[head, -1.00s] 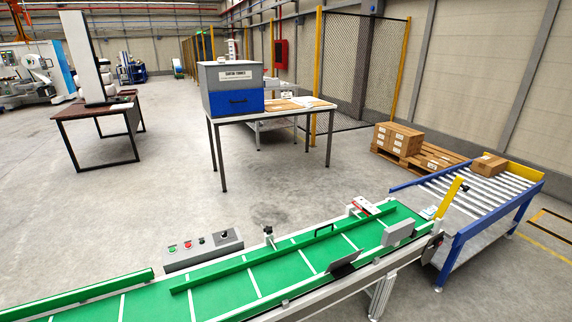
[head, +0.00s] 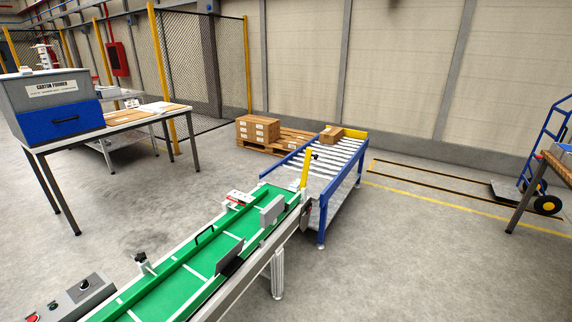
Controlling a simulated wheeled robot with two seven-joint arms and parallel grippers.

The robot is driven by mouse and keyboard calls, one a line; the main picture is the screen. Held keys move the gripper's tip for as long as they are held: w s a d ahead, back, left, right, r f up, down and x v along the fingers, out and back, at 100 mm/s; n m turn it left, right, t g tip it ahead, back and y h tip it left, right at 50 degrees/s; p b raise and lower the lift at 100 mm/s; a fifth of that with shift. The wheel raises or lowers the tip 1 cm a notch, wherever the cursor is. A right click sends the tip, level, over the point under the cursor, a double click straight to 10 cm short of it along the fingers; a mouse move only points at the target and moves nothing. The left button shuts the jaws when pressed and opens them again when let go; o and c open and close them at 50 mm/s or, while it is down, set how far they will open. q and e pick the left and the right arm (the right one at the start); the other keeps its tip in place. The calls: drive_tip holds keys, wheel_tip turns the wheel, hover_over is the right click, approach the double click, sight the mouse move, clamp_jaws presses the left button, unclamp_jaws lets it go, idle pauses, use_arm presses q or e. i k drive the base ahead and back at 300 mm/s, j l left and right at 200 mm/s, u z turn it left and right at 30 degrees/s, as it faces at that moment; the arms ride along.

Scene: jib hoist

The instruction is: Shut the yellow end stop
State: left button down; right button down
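The yellow end stop (head: 306,169) is an upright, slightly tilted yellow bar at the far end of the green conveyor (head: 180,290), near its right side. A small black knob (head: 315,155) shows beside its upper part. The stop is where the green belt meets the roller table. From here I cannot tell how far it lies across the belt. Neither of my grippers is in view.
A blue-framed roller table (head: 340,195) with a carton (head: 331,134) follows the conveyor. A control box (head: 72,298) stands left of the belt. A worktable with a blue-grey carton former (head: 52,104) is at left. Floor right of the conveyor (head: 420,260) is clear.

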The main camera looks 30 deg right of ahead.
sight(309, 155)
drive_tip(key=z, duration=1.05)
drive_tip(key=i+l+u, duration=0.1)
drive_tip(key=i, duration=0.15)
